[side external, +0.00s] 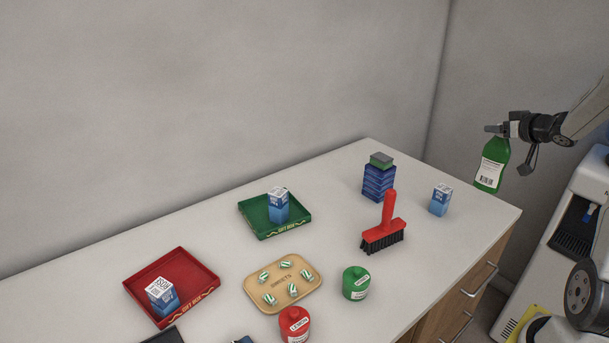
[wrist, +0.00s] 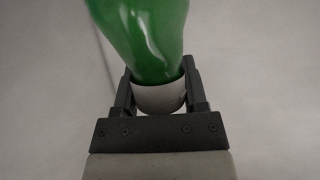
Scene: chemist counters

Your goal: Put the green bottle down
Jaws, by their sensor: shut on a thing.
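The green bottle (side external: 492,165) with a white label is at the right in the side external view, held upright or nearly so. It appears near the right end of the counter (side external: 330,195); I cannot tell its height above the surface. My gripper (side external: 506,129) is shut on the top part of the bottle. In the wrist view the green bottle (wrist: 145,35) fills the upper middle, with its white cap (wrist: 160,97) between the two fingers of my gripper (wrist: 158,92).
A blue-and-white box (side external: 440,200), red brush (side external: 385,228) and blue stack with a green-grey top (side external: 378,182) stand nearest. Further left are a green tray (side external: 262,231), red tray (side external: 197,277), sweets board (side external: 310,270), green jar (side external: 356,284) and red jar (side external: 294,325). The back left counter is clear.

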